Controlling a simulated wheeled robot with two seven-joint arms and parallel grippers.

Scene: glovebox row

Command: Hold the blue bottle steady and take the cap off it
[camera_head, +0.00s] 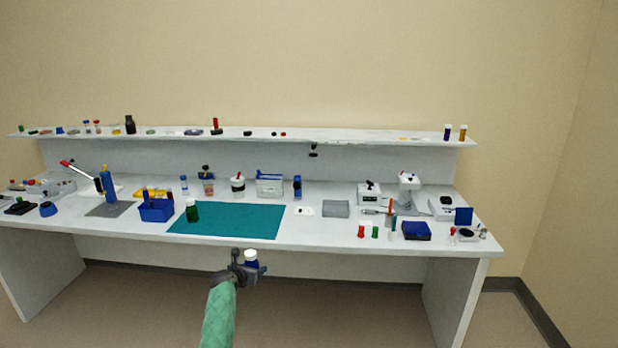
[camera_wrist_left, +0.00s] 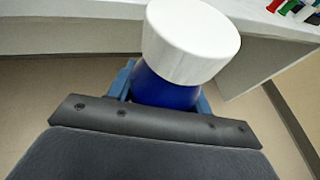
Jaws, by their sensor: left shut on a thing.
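The blue bottle (camera_head: 252,265) with its white cap (camera_head: 250,255) is held by my left gripper (camera_head: 246,269), in front of the bench's front edge. In the left wrist view the white cap (camera_wrist_left: 190,42) sits on the blue bottle (camera_wrist_left: 163,90), and the bottle looks roughly upright. The left gripper (camera_wrist_left: 165,95) is shut around the bottle's body below the cap; the cap is free of the fingers. Much of the bottle is hidden by the gripper. My right gripper is in neither view.
Many small items crowd the bench back and the shelf (camera_head: 350,138). The floor before the bench is clear.

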